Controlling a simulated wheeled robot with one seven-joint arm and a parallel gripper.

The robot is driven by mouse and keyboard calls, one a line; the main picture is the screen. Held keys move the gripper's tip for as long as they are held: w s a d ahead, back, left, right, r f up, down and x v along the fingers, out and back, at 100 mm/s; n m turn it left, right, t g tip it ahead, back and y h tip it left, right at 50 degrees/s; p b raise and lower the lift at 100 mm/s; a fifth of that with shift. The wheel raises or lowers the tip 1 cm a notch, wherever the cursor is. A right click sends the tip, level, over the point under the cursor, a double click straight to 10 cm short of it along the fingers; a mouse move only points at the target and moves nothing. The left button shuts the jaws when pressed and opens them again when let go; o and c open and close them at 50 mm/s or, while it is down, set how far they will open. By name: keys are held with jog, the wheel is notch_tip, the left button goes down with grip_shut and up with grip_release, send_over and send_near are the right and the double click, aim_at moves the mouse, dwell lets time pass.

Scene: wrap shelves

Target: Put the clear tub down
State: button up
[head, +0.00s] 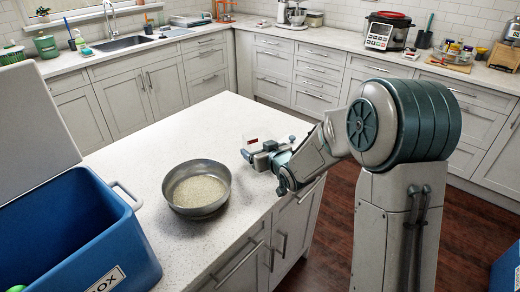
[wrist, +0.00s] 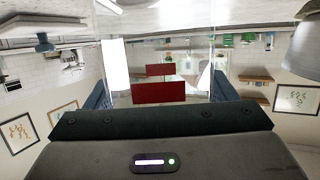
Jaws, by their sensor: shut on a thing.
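My gripper (head: 262,151) is over the right part of the white island counter (head: 245,120). It is shut on the clear tub (wrist: 172,65), which fills the space between the fingers in the wrist view. The tub is see-through, with red patches showing on or in it. In the head view only a small red and white patch of the tub (head: 251,140) shows by the fingertips; its outline is hard to make out. I cannot tell whether its base touches the counter.
A grey metal bowl of grain (head: 196,188) stands on the island, left of my gripper. A blue cool box (head: 130,225) with its lid open and a handle is at the left. The counter behind the bowl is bare. The island's right edge lies under my arm.

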jog(key=shift+f, duration=0.15)
jog(key=o, duration=1.4)
jog(key=shift+o, duration=0.2)
